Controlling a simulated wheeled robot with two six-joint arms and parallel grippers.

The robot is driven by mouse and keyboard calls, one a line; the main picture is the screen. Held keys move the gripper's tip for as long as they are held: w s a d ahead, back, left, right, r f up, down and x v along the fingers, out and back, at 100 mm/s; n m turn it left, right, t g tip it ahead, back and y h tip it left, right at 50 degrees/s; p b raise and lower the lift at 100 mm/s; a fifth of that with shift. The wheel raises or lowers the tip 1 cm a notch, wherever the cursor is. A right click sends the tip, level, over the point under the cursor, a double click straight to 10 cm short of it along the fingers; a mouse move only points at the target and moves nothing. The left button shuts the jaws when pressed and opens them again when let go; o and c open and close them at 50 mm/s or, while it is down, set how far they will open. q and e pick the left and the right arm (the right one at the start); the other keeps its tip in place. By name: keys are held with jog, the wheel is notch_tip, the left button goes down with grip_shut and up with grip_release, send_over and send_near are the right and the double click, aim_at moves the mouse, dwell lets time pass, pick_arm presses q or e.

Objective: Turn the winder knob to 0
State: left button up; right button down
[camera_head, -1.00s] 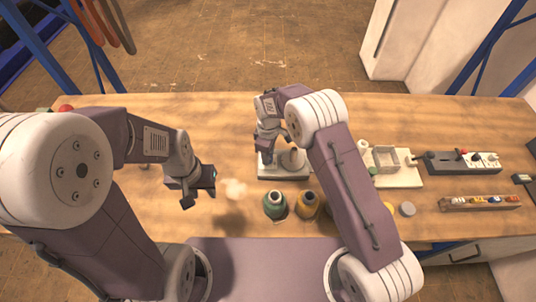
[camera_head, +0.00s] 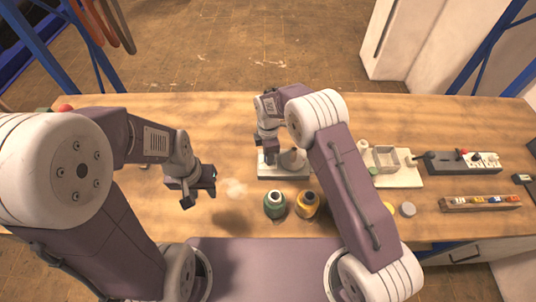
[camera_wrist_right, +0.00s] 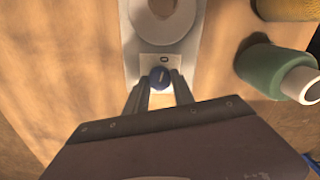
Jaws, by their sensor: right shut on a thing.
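The winder (camera_head: 285,172) is a pale base with a round spool part, standing on the table in front of my right arm. My right gripper (camera_head: 270,155) is over the left end of the winder. Its fingers (camera_wrist_right: 160,92) are shut on the knob, one on each side. My left gripper (camera_head: 200,190) is open and empty above the table, left of the winder.
A green spool (camera_head: 275,204) and a yellow spool (camera_head: 307,204) stand just in front of the winder. A white tray unit (camera_head: 400,178), a dark switch strip (camera_head: 462,162) and a wooden rack (camera_head: 480,202) are on the right.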

jog(key=shift+w+r, duration=0.15)
dwell(0.3)
jog(key=c, duration=1.1)
grip_release()
jog(key=shift+o, duration=0.2)
notch_tip(320, 180, up, 9)
jog(key=b, duration=0.1)
